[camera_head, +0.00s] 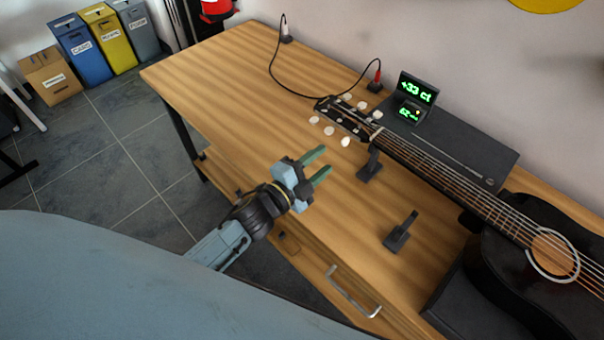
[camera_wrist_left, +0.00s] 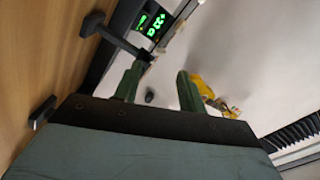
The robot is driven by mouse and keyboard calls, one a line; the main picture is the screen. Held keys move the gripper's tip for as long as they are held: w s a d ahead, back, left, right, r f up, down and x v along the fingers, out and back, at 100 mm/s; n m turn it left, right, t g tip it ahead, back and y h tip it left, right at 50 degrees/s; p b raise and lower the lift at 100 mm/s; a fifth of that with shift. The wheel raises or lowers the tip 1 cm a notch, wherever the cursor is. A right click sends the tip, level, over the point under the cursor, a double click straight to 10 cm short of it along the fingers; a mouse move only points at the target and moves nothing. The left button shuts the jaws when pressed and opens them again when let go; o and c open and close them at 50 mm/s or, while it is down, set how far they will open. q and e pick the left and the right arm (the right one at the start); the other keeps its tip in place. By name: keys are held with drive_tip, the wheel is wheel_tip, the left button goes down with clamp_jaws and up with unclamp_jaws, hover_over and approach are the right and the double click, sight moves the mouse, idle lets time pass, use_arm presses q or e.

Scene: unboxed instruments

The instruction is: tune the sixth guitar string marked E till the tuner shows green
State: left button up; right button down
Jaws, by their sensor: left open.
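The black guitar (camera_head: 505,265) lies at the right of the table, its neck pointing up and left to the headstock (camera_head: 345,118). Several white tuning pegs (camera_head: 346,141) stick out along both sides of the headstock. I cannot read a string mark. The tuner (camera_head: 417,91) behind the headstock shows "+33 ct" in green digits with a second green readout below; it also shows in the left wrist view (camera_wrist_left: 151,22). My left gripper (camera_head: 322,163), with green fingers, is open and empty, in front of and below the headstock, apart from the pegs. My right gripper is not in view.
The wooden table (camera_head: 215,85) is clear at the left. A neck support (camera_head: 370,166) stands under the neck, and another dark stand (camera_head: 400,232) is nearer the front. A black cable (camera_head: 272,72) loops behind the headstock. A drawer handle (camera_head: 352,292) is at the front.

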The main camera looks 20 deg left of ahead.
use_arm(q)
drive_tip(key=v, duration=0.6)
idle(0.4)
